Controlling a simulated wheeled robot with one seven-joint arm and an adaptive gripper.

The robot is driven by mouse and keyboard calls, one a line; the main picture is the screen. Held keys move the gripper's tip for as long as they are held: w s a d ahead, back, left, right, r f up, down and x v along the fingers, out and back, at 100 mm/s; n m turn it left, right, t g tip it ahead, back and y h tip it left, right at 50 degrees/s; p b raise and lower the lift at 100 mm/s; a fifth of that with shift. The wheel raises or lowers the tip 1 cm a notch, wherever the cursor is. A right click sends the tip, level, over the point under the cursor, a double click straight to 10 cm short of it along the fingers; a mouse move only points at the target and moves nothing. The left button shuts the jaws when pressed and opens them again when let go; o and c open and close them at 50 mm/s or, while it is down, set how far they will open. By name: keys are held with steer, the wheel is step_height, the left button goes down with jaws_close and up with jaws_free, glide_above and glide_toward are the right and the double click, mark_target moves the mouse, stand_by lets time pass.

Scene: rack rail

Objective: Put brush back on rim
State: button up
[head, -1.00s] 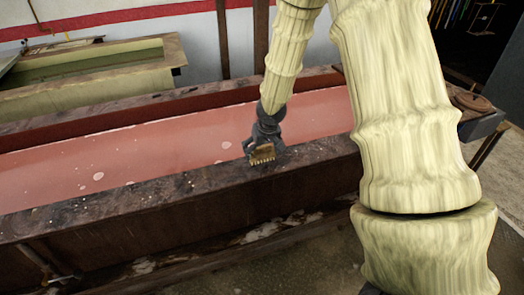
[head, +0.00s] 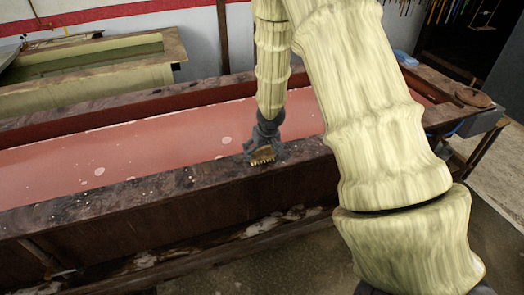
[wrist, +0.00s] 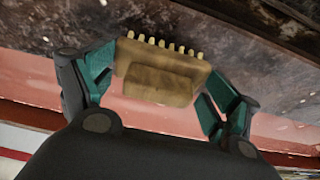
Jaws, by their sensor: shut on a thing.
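The brush (wrist: 160,75) is a tan block with a row of short pale bristles or teeth along one edge. My gripper (wrist: 158,82) is shut on it, with one green-padded finger at each end in the wrist view. In the head view the brush (head: 263,155) hangs below my gripper (head: 264,147), at the near rim (head: 150,190) of the long trough. The rim is dark, worn and speckled. I cannot tell whether the brush touches the rim.
The trough holds pinkish-red liquid (head: 110,160) with pale spots. A second, cream-coloured tank (head: 90,97) with greenish contents stands behind at the left. A round brown object (head: 473,97) lies at the trough's right end. The rim left of my gripper is clear.

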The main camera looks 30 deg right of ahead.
steer(key=shift+f, duration=0.15)
steer(key=o, duration=1)
steer(key=shift+c, duration=0.2)
steer(key=shift+r, duration=0.25)
steer(key=shift+d+b+v, duration=0.4)
steer(key=shift+b+v, duration=0.25)
steer(key=shift+v, duration=5.1)
steer(key=s+a+f+g+y, duration=0.1)
steer(key=s+a+f, duration=0.4)
steer(key=f, duration=0.3)
steer(key=s+a+f+n+y, duration=0.1)
steer(key=s+a+f, duration=0.35)
steer(key=f, duration=0.25)
steer(key=s+a+f+g, duration=0.1)
steer(key=s+a+f, duration=0.45)
steer(key=f, duration=0.25)
steer(key=s+a+f+g, duration=0.1)
steer(key=s+a+f, duration=0.1)
steer(key=s+f, duration=0.4)
steer(key=s+a+f+n+h, duration=0.1)
steer(key=s+a+f, duration=0.2)
steer(key=s, duration=1.1)
step_height(320, 180, down, 3)
steer(key=shift+s+f+g, duration=0.1)
steer(key=shift+s+g, duration=0.1)
steer(key=shift+g, duration=0.2)
